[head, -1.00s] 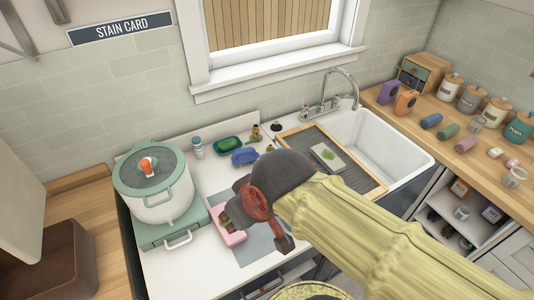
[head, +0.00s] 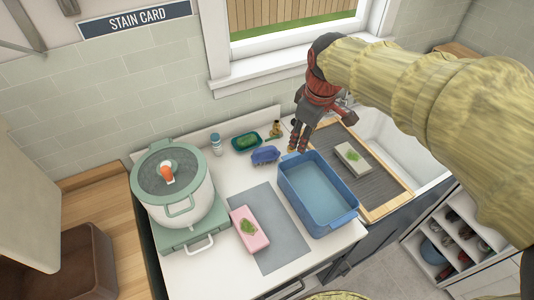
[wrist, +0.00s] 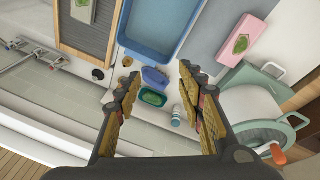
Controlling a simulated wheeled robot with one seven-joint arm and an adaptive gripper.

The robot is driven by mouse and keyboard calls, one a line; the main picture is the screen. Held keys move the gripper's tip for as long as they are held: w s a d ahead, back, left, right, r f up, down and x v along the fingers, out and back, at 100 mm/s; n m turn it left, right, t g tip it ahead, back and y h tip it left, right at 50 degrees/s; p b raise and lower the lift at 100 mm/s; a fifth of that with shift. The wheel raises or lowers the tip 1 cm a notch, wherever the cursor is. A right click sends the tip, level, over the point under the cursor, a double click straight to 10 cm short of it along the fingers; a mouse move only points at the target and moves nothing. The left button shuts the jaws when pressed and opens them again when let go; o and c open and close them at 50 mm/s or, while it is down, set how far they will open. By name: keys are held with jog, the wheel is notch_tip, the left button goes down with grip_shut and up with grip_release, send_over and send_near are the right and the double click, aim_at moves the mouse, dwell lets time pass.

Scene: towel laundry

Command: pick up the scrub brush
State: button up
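The scrub brush seems to be the small blue item (head: 265,155) on the white counter, in front of the green dish; its bristles are too small to make out. In the wrist view the blue item (wrist: 155,77) lies between the fingertips, with the green dish (wrist: 152,98) beside it. My gripper (head: 298,142) is open and empty, above the back of the counter, to the right of the blue item. It also shows open in the wrist view (wrist: 158,73). Its fingers do not touch the item.
A blue tub (head: 320,205) stands just right and in front of the blue item. A small amber bottle (head: 276,129) and a white bottle (head: 216,144) stand nearby. A pot (head: 172,190) is on the left. A pink block (head: 248,228) lies on the grey mat (head: 275,220).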

jog(key=w+a+f+n+g+p, duration=0.1)
jog(key=w+a+f+n, duration=0.25)
jog(key=w, duration=0.25)
jog(key=w+a+f+n+g, duration=0.1)
jog(key=w+a+f+n, duration=0.1)
jog(key=w+f, duration=0.25)
jog(key=n+p, duration=0.1)
jog(key=n, duration=0.4)
send_over(266, 148)
jog(key=shift+g, duration=0.4)
jog(key=f, duration=0.9)
jog(key=shift+a, duration=0.2)
jog(key=shift+a+f, duration=0.15)
jog(key=shift+f, duration=0.6)
jog(key=shift+d+f+b, duration=0.15)
jog(key=shift+f+b, duration=0.05)
jog(key=shift+f, duration=1.6)
jog(key=shift+d+f+b, duration=0.15)
jog(key=shift+f, duration=1.6)
jog(key=shift+c, duration=0.9)
jog(key=c, duration=0.7)
grip_shut()
